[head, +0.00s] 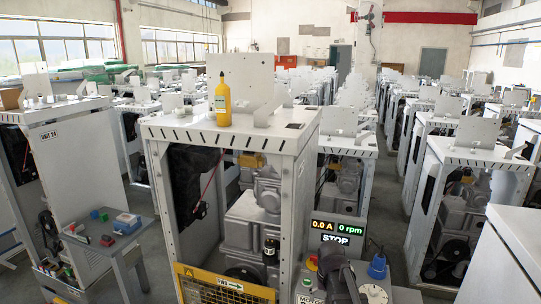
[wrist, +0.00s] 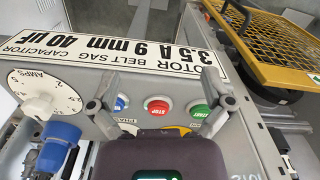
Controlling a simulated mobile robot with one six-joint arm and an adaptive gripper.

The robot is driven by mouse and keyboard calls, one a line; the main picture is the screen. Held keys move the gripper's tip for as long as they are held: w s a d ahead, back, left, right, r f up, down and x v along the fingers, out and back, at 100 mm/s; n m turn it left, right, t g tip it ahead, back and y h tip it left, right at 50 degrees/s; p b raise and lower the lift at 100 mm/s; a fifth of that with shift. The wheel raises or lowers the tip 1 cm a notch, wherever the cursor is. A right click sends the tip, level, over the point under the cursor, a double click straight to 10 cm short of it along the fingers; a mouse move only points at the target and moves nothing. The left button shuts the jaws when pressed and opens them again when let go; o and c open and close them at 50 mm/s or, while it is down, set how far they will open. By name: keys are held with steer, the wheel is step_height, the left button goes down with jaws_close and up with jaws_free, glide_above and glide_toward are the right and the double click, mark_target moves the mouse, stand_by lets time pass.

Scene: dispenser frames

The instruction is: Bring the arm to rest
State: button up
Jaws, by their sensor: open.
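My gripper (wrist: 160,103) is open and empty in the wrist view, its two fingers spread wide over a grey control panel (wrist: 100,70). Between the fingers show a blue button, a red stop button (wrist: 158,107) and a green start button (wrist: 200,112). I cannot tell whether the fingers touch the panel. In the head view, part of my dark arm (head: 340,275) stands at the lower right of the near frame, by the panel. The display (head: 338,232) reads 0.0 A, 0 rpm, STOP.
The near dispenser frame (head: 228,130) carries a yellow bottle (head: 222,102) on top. A yellow mesh guard (wrist: 275,45) lies right of the panel. An amps dial (wrist: 42,95) and blue-capped part (wrist: 58,145) are left. A small table (head: 135,235) stands left; more frames fill the hall.

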steer(key=s+n, duration=0.1)
steer(key=s, duration=0.9)
